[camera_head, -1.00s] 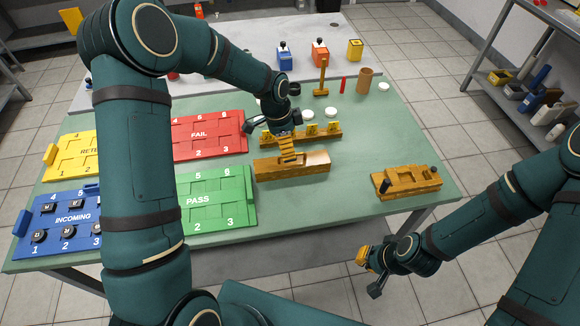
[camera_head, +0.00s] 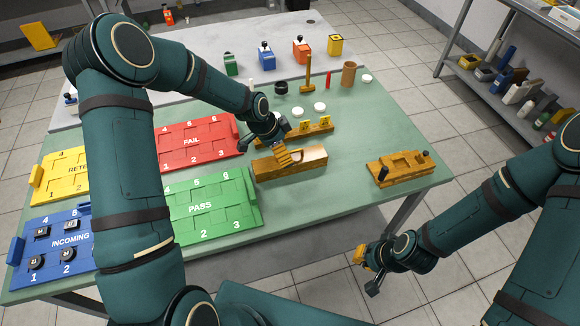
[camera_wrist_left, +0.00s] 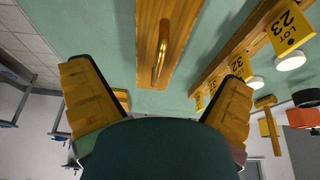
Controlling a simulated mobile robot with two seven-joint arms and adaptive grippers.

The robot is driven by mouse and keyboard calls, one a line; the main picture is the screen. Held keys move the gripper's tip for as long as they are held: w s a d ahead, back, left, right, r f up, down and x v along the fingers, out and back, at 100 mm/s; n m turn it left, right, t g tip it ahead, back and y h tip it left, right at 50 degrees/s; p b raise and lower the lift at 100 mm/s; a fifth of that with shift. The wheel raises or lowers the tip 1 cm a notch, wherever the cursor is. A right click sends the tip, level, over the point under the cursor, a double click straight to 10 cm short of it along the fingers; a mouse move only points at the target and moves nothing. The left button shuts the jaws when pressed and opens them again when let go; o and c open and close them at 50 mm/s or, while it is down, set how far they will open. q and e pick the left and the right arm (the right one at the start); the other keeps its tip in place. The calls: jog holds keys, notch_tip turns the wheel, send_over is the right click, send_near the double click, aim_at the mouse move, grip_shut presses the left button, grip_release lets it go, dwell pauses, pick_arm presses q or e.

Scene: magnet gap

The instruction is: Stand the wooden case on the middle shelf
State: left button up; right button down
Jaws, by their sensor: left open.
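The wooden case (camera_head: 305,160) lies on the green table in the head view. In the left wrist view the case (camera_wrist_left: 180,20) runs down from the top edge, with a curved brass-coloured handle (camera_wrist_left: 161,50) on its upward face. My left gripper (camera_head: 284,156) is over the case's left part. In the left wrist view its fingers (camera_wrist_left: 158,85) are wide apart, one on each side of the handle, with nothing held. A shelf rack stands at the right; a shelf board (camera_head: 488,92) bears several bottles and boxes. My right gripper (camera_head: 366,270) hangs in front of the table; its opening is unclear.
A wooden rail with yellow lot tags (camera_head: 318,127) stands close behind the case. A wooden block with pegs (camera_head: 400,168) is to its right. The red FAIL tray (camera_head: 190,145) and green PASS tray (camera_head: 208,208) lie left. Bare table lies between case and pegged block.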

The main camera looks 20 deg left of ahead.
aim_at(310, 168)
pick_arm(q)
jog(key=shift+b+x, duration=0.5)
jog(key=shift+x, duration=3.05)
jog(key=shift+s+a+f, duration=0.1)
jog(key=shift+s+a, duration=0.1)
jog(key=shift+s, duration=0.05)
jog(key=c, duration=1.4)
